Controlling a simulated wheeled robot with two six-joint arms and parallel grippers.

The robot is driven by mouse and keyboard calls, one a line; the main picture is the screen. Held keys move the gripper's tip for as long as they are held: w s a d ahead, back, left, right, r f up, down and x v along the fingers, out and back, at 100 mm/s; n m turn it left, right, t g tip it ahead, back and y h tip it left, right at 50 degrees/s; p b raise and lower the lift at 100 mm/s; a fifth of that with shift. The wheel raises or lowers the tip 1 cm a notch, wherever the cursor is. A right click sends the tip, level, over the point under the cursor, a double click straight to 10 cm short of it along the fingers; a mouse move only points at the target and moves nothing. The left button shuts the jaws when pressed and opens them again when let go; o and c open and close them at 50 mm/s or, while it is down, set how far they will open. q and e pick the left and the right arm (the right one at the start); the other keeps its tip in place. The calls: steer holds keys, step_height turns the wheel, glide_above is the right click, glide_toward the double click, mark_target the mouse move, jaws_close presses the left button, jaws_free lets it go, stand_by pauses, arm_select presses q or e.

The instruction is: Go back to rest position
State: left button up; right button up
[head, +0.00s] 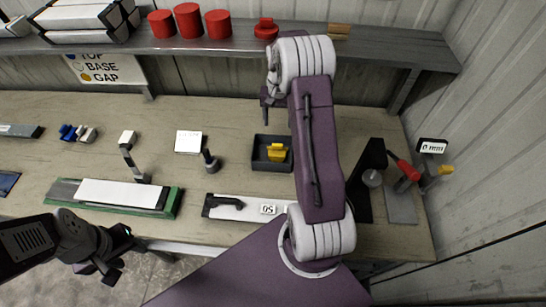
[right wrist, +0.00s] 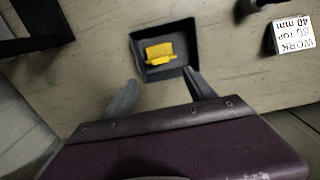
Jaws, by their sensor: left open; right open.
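My right arm reaches up across the middle of the head view. Its gripper (head: 268,108) is partly hidden behind the wrist, above the table behind the small dark tray (head: 257,163). In the right wrist view the two fingers of this gripper (right wrist: 160,92) are spread apart with nothing between them. The tray (right wrist: 137,44) with a yellow block (right wrist: 158,53) lies just beyond the fingertips there. My left gripper (head: 104,268) is at the lower left, in front of the table's front edge, open and empty.
A green-edged fixture (head: 172,203) with a white bar lies at left on the bench (head: 225,110). A red-handled clamp (head: 403,168) stands at right near a "0 mm" display (head: 433,146). A shelf (head: 370,52) with red cylinders (head: 188,20) runs along the back.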

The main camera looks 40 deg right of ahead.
steer(key=shift+f, duration=0.1)
stand_by(0.5)
steer(key=s+a+r+n+t+b, duration=0.1)
steer(key=a+n+b, duration=0.1)
steer(key=a, duration=0.4)
steer(key=a+r+n+b, duration=0.1)
steer(key=a+b, duration=0.2)
steer(key=a, duration=0.4)
steer(key=s+a+f+n+b, duration=0.1)
steer(key=s+a+f+n, duration=0.1)
steer(key=s, duration=0.5)
steer(key=s+a+f+n, duration=0.2)
steer(key=s+a+f, duration=0.2)
steer(key=s, duration=0.4)
steer(key=shift+a+n+b, duration=0.35)
steer(key=shift+a+n, duration=0.05)
steer(key=shift+a, duration=0.05)
steer(key=shift+s, duration=0.15)
